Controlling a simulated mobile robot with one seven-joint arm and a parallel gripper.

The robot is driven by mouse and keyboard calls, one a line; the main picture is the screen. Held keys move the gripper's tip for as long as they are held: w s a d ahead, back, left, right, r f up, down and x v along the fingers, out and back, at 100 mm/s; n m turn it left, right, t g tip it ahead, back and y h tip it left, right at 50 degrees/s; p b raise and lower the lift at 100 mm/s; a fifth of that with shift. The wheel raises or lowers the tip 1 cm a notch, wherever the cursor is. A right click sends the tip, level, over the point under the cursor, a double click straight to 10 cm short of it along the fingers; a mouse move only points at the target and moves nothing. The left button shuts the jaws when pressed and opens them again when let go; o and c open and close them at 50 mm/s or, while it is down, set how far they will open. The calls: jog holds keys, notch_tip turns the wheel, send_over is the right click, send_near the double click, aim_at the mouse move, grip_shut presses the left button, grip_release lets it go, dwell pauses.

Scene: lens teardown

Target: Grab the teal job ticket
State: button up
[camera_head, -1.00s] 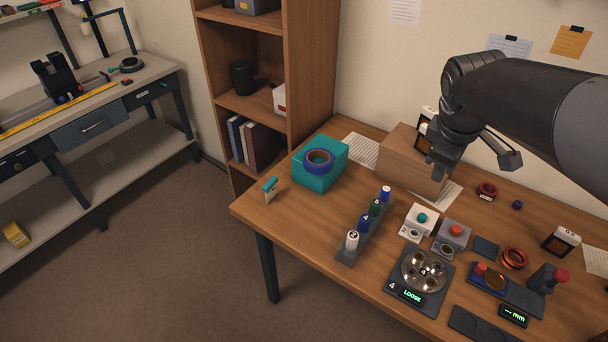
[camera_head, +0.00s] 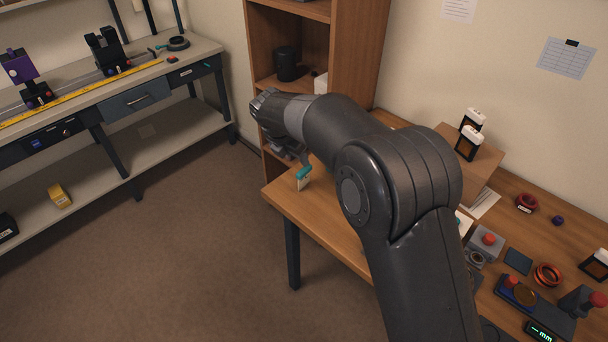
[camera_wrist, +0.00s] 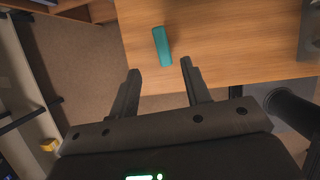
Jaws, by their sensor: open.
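The teal job ticket stands near the left front corner of the wooden table, a teal top (camera_head: 303,173) over a pale lower part. In the wrist view, the teal top (camera_wrist: 162,46) lies just beyond my fingertips, roughly in line with the gap between them. My gripper (camera_wrist: 160,70) is open and empty, its two dark fingers apart. In the head view my gripper (camera_head: 290,153) is close beside the ticket, partly hidden by my own arm.
The wooden table (camera_head: 325,217) is bare around the ticket. My arm covers much of the table's middle. A bookcase (camera_head: 355,50) stands behind. Red-topped parts and a cardboard-coloured box (camera_head: 482,178) are to the right. A grey workbench (camera_head: 205,50) is at left.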

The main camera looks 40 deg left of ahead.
aim_at(304, 169)
jog(key=x, duration=0.5)
jog(key=shift+s+a+f, duration=0.2)
jog(key=x, duration=0.5)
jog(key=shift+w+d+f, duration=0.3)
jog(key=shift+w, duration=0.1)
grip_shut()
